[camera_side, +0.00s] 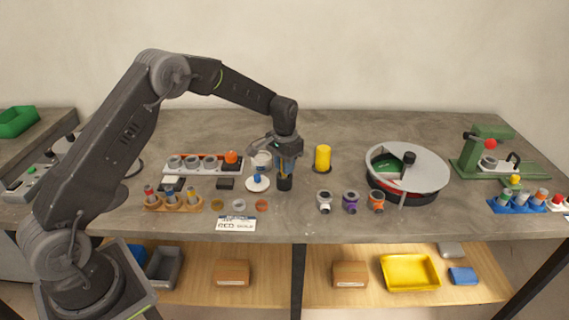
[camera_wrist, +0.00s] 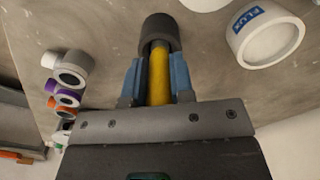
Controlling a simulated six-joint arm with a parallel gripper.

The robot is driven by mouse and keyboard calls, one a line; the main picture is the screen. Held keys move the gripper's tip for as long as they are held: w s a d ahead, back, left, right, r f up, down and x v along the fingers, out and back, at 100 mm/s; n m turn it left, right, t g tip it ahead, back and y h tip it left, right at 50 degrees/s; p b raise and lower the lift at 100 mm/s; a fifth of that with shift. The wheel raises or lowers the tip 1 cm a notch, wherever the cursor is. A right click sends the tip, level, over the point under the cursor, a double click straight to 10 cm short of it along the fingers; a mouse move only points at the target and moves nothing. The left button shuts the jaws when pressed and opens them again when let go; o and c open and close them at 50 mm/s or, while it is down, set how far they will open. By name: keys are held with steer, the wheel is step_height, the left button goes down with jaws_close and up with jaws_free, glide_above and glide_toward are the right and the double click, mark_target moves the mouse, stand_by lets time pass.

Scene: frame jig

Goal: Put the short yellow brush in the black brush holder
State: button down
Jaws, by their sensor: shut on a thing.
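The short yellow brush (camera_wrist: 159,80) is between the blue-padded fingers of my gripper (camera_wrist: 156,75) in the wrist view. My gripper is shut on it. The black brush holder (camera_wrist: 160,32) is a dark open-topped cup just ahead of the fingertips, and the brush's far end reaches into its mouth. How deep the brush sits is hidden. In the side view my gripper (camera_side: 287,168) points down directly above the black brush holder (camera_side: 285,184), which stands on the grey bench. The brush is mostly hidden there by the fingers.
A white FLUX tub (camera_wrist: 268,36) stands close beside the holder. A white dish with a blue knob (camera_side: 258,182) is just left of it. A yellow cylinder (camera_side: 322,157) stands to the right. Several coloured fittings (camera_side: 350,202) and a round turntable (camera_side: 408,172) lie further right.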

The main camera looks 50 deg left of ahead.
steer(key=c, duration=0.9)
jaws_free()
steer(key=shift+o, duration=0.8)
steer(key=shift+r, duration=0.15)
steer(key=shift+r, duration=0.65)
steer(key=shift+r, duration=3.5)
